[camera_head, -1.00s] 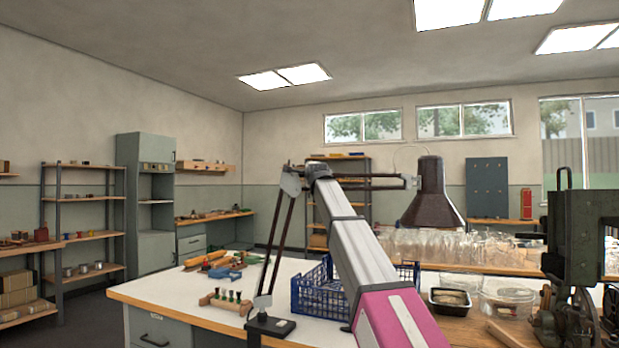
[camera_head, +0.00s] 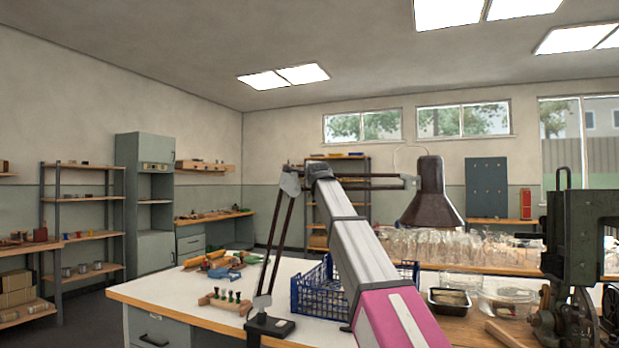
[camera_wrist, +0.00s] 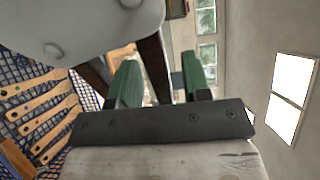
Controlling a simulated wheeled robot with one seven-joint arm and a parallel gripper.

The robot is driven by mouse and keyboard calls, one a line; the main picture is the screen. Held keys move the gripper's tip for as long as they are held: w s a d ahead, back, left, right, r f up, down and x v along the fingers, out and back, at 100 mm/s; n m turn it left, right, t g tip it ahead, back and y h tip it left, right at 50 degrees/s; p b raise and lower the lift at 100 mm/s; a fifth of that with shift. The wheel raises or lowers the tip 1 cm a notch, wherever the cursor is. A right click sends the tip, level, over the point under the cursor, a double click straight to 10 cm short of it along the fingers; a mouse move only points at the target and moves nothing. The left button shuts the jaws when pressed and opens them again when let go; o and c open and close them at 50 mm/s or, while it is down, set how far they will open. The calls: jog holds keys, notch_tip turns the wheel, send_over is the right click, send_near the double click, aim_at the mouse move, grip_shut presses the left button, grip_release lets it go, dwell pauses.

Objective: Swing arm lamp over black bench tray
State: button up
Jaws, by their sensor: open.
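The swing arm lamp stands on the white-topped bench, its dark base (camera_head: 270,325) near the front edge. Its brown lower arm rises to a pale joint (camera_head: 290,183), and its upper arm runs right to a dark shade (camera_head: 432,195). The black tray (camera_head: 448,300) sits on the wooden bench, below and slightly right of the shade. My gripper (camera_wrist: 159,65) is open, with two green fingers. A dark brown bar (camera_wrist: 156,66), apparently a lamp arm, shows between them; contact cannot be told. In the head view my arm hides the gripper.
A clear bowl (camera_head: 506,300), glassware (camera_head: 440,245) and a dark green machine (camera_head: 580,240) are at right. A small tool rack (camera_head: 226,301) stands left of the lamp base.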

jog(key=v, duration=0.8)
jog(key=shift+s, duration=0.3)
